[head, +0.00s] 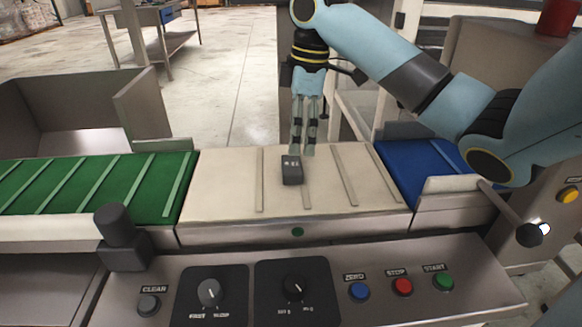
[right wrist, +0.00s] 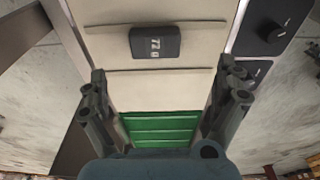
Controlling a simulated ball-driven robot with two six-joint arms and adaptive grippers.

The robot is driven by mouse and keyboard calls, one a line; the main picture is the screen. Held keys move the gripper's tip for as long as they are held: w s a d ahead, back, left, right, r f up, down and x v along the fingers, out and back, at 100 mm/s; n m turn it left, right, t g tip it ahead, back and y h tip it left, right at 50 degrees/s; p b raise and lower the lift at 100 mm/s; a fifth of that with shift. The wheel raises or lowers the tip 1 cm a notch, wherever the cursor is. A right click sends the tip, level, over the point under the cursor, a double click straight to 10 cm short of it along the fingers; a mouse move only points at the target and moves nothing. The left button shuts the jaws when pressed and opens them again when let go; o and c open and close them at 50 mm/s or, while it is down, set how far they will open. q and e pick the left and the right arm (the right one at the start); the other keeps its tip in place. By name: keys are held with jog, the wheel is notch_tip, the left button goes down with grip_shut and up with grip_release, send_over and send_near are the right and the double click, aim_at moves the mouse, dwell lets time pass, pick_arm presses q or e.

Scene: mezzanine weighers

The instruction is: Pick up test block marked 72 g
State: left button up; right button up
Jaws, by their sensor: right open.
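The test block (head: 291,171) is a small dark grey block resting on the cream weighing belt (head: 228,185), near its middle. In the right wrist view the block (right wrist: 155,42) shows white markings that read 72 g. My right gripper (head: 302,150) points down just behind the block in the head view. Its fingers are empty. In the right wrist view the open fingers (right wrist: 165,95) stand wide apart, with the block beyond their tips and between their lines. My left gripper is not in view.
A green belt (head: 95,185) lies left and a blue belt (head: 420,168) right of the cream belt, which has thin raised ribs. In front is a panel with knobs and a red stop button (head: 402,287). A dark post (head: 121,238) stands at its left.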

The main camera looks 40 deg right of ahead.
aim_at(292, 164)
jog(key=f, duration=0.3)
jog(key=shift+w+a+f+b, duration=0.15)
jog(key=shift+w+b, duration=0.05)
jog(key=shift+b, duration=0.1)
jog(key=f, duration=0.1)
jog(key=f+b, duration=0.1)
jog(key=f, duration=0.1)
jog(key=w+f, duration=0.1)
jog(key=f, duration=0.1)
jog(key=shift+f, duration=0.25)
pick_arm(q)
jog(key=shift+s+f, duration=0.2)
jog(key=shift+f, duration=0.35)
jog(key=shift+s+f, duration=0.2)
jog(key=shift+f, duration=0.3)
pick_arm(e)
jog(key=shift+r, duration=0.15)
jog(key=c, duration=1.4)
